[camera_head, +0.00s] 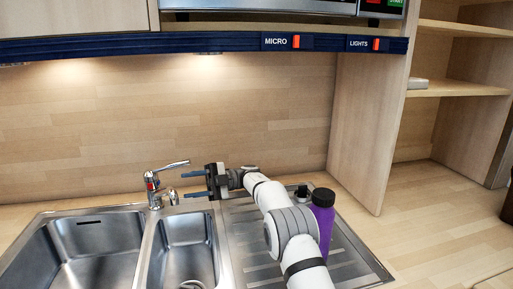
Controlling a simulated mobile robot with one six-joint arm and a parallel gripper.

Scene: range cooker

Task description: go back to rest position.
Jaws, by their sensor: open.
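My gripper (194,184) is at the end of my white and grey arm, above the back of the sink. Its two blue fingers point left and stand apart, with nothing between them. The chrome tap (153,187) with its raised lever is just left of the fingertips. I cannot tell whether the fingers touch it.
A double steel sink (100,245) with a drainboard (245,235) lies below my arm. A purple bottle (323,215) with a black cap stands close behind my arm's right side. A blue rail (200,42) with MICRO and LIGHTS switches runs above. The right counter (430,230) is mostly clear.

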